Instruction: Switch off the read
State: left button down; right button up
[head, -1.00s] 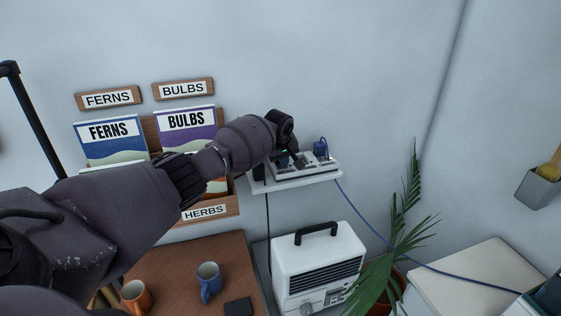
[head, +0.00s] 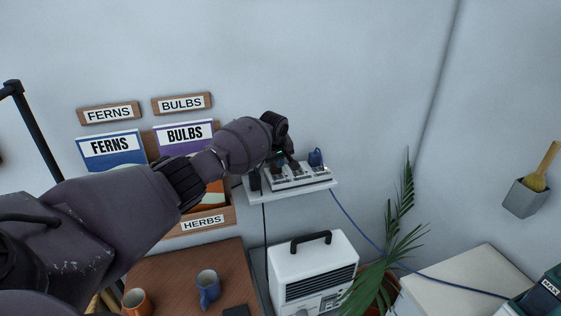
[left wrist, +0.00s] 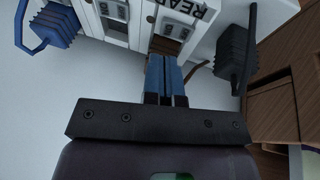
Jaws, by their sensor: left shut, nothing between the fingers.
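A white power strip (head: 312,176) lies on a small white wall shelf (head: 318,188). In the left wrist view, its section with the label "READ" (left wrist: 190,8), partly cut off by the top edge, has a dark brown switch (left wrist: 172,30) beside the label. My left gripper (head: 284,160) is over the left part of the strip. In the left wrist view its blue fingers (left wrist: 165,76) are shut and empty, with their tips just below that switch; I cannot tell whether they touch. My right gripper is not in view.
A blue plug (left wrist: 50,28) and a black plug (left wrist: 236,52) flank the strip's sections. Below the shelf stand a white heater (head: 312,270) and a palm (head: 385,270). A wooden wall rack (head: 222,219) with seed packets is left of the shelf.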

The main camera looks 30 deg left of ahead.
pick_arm(q)
jog(key=shift+s+r, duration=0.1)
jog(key=shift+r, duration=0.45)
jog(key=a+v, duration=0.1)
jog(key=v, duration=0.8)
jog(key=shift+d, duration=0.5)
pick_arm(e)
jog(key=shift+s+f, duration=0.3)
